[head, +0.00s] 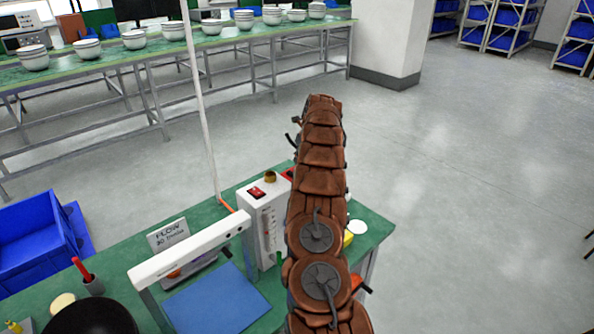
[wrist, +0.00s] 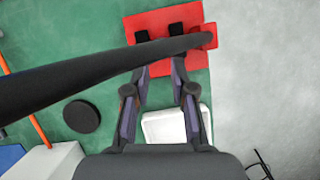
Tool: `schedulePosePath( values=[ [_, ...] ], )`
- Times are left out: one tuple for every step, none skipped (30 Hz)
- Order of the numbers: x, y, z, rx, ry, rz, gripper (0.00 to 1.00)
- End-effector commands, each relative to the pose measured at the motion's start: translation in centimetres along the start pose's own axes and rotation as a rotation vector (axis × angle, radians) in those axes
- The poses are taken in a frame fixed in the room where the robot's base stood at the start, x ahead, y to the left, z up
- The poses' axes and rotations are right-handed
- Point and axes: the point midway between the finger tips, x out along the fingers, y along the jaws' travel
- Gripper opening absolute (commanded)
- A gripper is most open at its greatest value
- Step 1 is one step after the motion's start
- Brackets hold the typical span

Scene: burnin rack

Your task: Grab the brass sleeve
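A short brass-coloured round piece (head: 270,177) stands on top of the white box with a red switch (head: 262,215) in the head view. It looks like the brass sleeve, but it is small and I cannot be sure. No brass piece shows in the wrist view. My gripper (wrist: 160,36) is above the green bench, over a red flat piece (wrist: 158,22). Its two fingers are apart and nothing shows between them. A long dark bar (wrist: 70,80) crosses the wrist view and covers part of the fingers. In the head view my arm hides my gripper.
A blue mat (head: 216,302), a white-topped frame (head: 192,250) and a FLOW sign (head: 168,236) are left of my arm. Open floor (head: 470,200) lies right.

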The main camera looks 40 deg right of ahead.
Motion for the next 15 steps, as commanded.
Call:
schedulePosePath(
  values=[
    [0.2,-0.1,0.0,0.0,0.002,0.0,0.24],
    [0.4,-0.1,0.1,0.0,0.002,0.001,0.24],
    [0.6,-0.1,0.2,0.0,0.002,0.001,0.24],
    [0.8,-0.1,0.3,-0.001,0.001,0.001,0.24],
    [0.9,-0.1,0.4,-0.001,0.001,0.0,0.24],
    [1.1,-0.1,0.5,-0.002,0.0,-0.001,0.24],
    [1.3,-0.2,0.5,-0.002,0.0,-0.002,0.24],
    [1.4,-0.2,0.6,-0.002,0.0,-0.002,0.24],
    [1.7,-0.2,0.6,-0.001,0.001,-0.001,0.24],
    [2.0,-0.2,0.6,-0.001,0.002,0.0,0.24],
    [2.2,-0.2,0.7,0.0,0.002,0.001,0.24],
    [2.4,-0.2,0.7,0.0,0.003,0.002,0.24],
    [2.6,-0.2,0.7,0.0,0.002,0.002,0.24],
    [2.9,-0.2,0.7,0.0,0.003,0.002,0.24],
    [3.2,-0.3,0.8,-0.001,0.002,0.001,0.24]
  ],
)
